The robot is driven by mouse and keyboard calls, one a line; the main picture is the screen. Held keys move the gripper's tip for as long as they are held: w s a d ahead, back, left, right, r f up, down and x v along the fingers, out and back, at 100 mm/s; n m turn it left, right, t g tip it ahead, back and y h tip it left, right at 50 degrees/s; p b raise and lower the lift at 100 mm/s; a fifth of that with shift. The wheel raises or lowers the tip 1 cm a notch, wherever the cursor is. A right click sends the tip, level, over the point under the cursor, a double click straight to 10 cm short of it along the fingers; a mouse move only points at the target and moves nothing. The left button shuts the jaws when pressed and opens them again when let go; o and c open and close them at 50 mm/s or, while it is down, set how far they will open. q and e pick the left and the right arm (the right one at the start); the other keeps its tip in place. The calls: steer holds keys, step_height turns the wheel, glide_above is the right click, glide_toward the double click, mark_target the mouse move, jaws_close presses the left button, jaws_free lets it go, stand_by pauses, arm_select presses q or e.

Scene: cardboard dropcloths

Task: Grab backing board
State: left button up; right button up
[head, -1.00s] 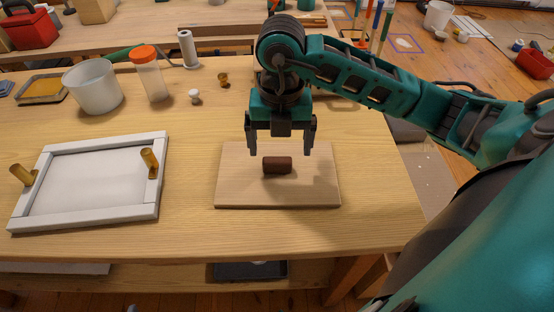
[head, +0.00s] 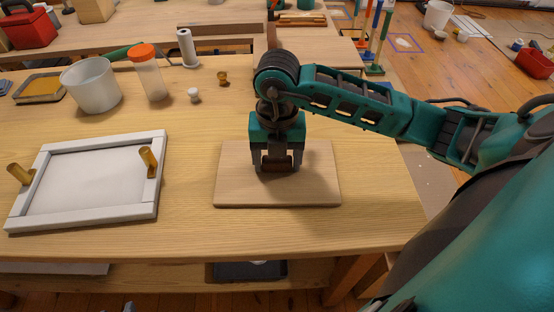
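The backing board (head: 318,190) is a flat, light wooden board lying on the workbench, with a dark brown block handle (head: 276,168) on its middle. In the head view my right gripper (head: 276,170) is down over the board, pointing straight down. Its fingers stand on both sides of the handle, drawn in close against its ends, and hide part of it. The board lies flat on the bench. My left gripper is not in view.
A white frame (head: 152,190) with two brass-coloured pegs lies to the left on the workbench (head: 190,232). Behind it stand a white bucket (head: 92,86), an orange-lidded jar (head: 148,76) and small knobs (head: 194,95). Bench space between frame and board is clear.

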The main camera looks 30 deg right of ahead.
steer(key=c, duration=0.6)
